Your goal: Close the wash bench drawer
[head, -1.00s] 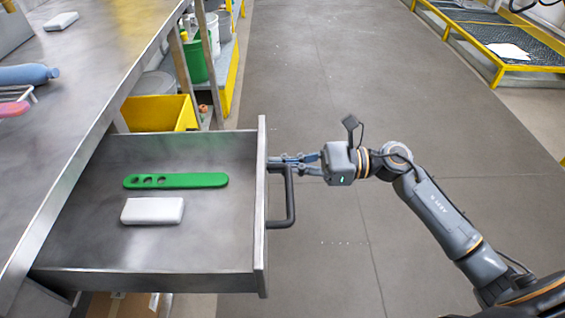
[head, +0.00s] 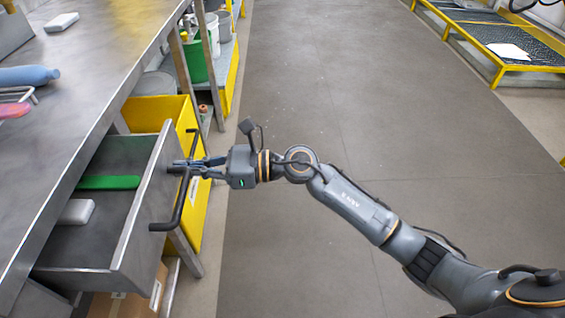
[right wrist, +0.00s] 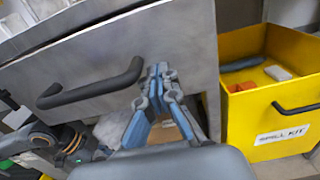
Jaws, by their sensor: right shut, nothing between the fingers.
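The wash bench drawer (head: 150,215) is partly open under the steel bench top, its front facing right. A green flat tool (head: 108,182) and a white block (head: 76,212) lie inside, both partly under the bench top. The drawer has a black bar handle (head: 180,205), which also shows in the right wrist view (right wrist: 92,90). My right gripper (head: 178,167) is shut and empty, its fingertips at the drawer front near the far end of the handle. In the right wrist view its fingers (right wrist: 158,75) are together against or very close to the drawer face.
A yellow spill kit bin (head: 200,215) stands beyond and below the drawer, with its own black handle in the right wrist view (right wrist: 296,106). The bench top (head: 80,90) holds a blue bottle (head: 28,75). The grey floor (head: 330,110) to the right is clear.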

